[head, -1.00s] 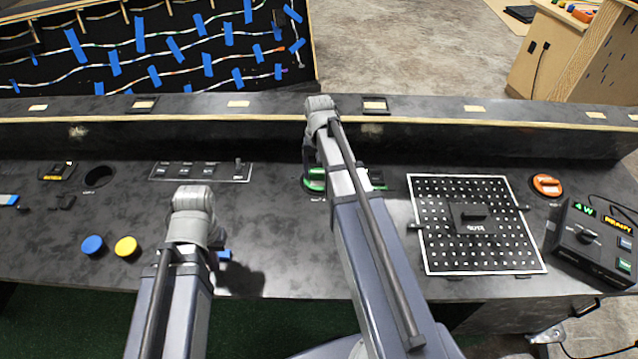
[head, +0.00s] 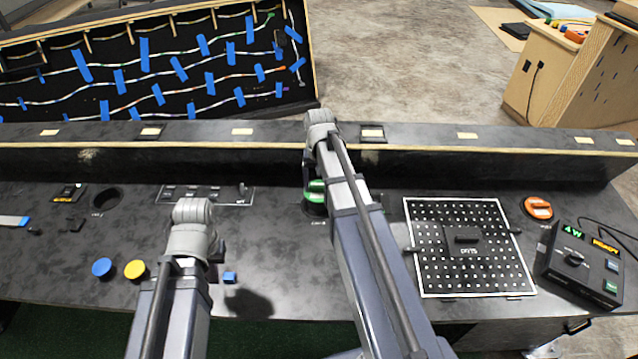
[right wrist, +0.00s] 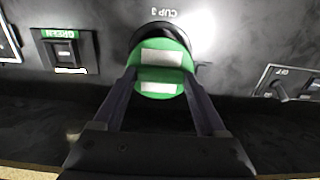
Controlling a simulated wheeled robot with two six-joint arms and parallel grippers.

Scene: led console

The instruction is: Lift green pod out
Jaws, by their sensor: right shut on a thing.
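The green pod (head: 316,187) is a round green piece at cup 3, partly behind my right arm in the head view. In the right wrist view the pod (right wrist: 160,73) has two pale patches on its face. My right gripper (right wrist: 158,84) is shut on it, one finger on each side. The dark round rim of cup 3 (right wrist: 190,40) shows behind the pod, and the pod appears raised above it. My left gripper (head: 217,250) is mostly hidden behind its own wrist, above the console; its jaws cannot be made out.
An empty round hole (head: 106,198) is at the left. A perforated panel (head: 440,275), an orange round piece (head: 538,207) and a control box (head: 580,262) are at the right. A raised ledge (head: 450,165) runs behind.

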